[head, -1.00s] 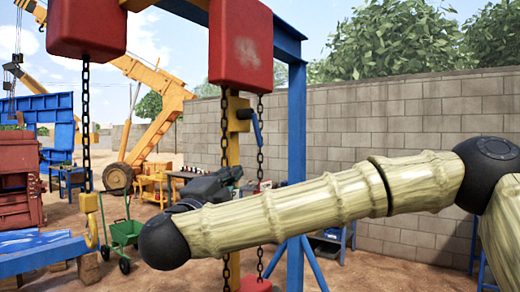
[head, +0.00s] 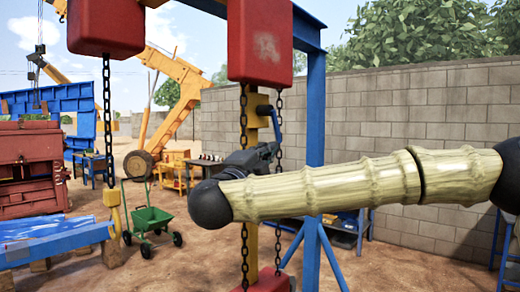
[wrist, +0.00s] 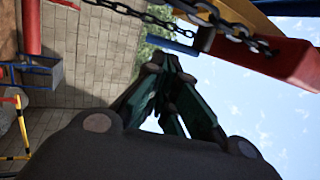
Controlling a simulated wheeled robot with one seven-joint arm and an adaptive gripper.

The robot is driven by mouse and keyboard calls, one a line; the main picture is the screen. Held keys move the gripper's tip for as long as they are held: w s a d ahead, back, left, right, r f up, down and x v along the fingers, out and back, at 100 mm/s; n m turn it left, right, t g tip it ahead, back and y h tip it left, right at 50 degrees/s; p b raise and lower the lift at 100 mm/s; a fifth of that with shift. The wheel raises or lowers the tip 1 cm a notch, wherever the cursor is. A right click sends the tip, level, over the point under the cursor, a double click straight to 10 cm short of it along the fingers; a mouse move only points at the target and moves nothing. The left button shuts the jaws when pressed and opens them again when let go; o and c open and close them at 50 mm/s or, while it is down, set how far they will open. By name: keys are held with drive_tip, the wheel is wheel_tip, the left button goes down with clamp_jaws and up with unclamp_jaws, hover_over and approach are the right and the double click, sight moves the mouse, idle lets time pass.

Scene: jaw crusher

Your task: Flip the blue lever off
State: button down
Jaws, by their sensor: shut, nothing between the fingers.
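The blue lever (head: 276,125) is a thin bar on a dark box (head: 263,110) fixed to the yellow post (head: 256,128). It slants down from the box in the head view. In the wrist view the blue lever (wrist: 172,43) is a short bar beyond my fingertips, with its dark box (wrist: 205,38) to the right. My gripper (head: 274,148) is shut and empty, just below the lever's lower end in the head view. The gripper (wrist: 165,62) also shows in the wrist view, its tips close to the lever; I cannot tell if they touch.
Chains (head: 243,130) hang from red blocks (head: 260,40) around the post; one chain (wrist: 215,22) crosses near the lever in the wrist view. A blue frame post (head: 315,110) stands to the right. A green cart (head: 151,220) and a block wall (head: 430,110) are farther off.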

sight(277, 138)
drive_tip(key=shift+p+x, duration=2)
drive_tip(key=shift+x, duration=1.95)
